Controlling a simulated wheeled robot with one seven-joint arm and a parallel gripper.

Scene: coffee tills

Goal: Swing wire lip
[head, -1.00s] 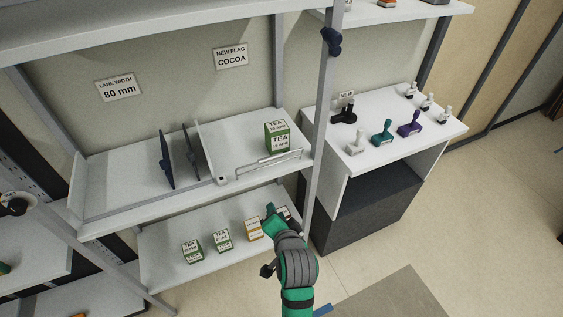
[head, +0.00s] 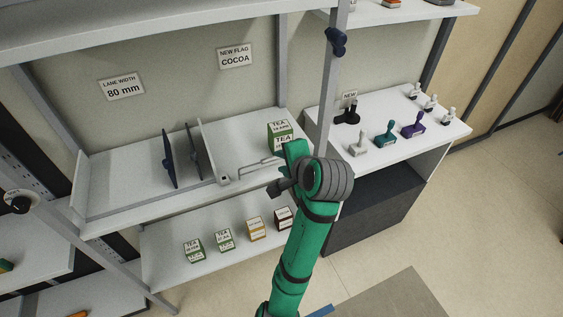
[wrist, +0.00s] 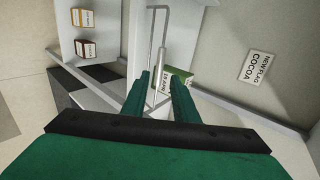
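The wire lip (head: 256,164) is a thin pale loop along the front edge of the middle shelf (head: 130,205). In the wrist view the wire lip (wrist: 152,40) stretches away from between my fingers, with a thicker pale rod beside it. My gripper (head: 290,150) is at the right end of the lip, in front of the tea boxes (head: 281,130). In the wrist view my gripper (wrist: 159,76) is open, its two green fingers apart on either side of the lip's near end. I cannot tell whether they touch it. My arm hides the lip's right end in the head view.
Several small boxes (head: 224,240) stand on the lower shelf. A grey post (head: 326,90) rises close to my gripper. A table (head: 440,130) with stamps stands right.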

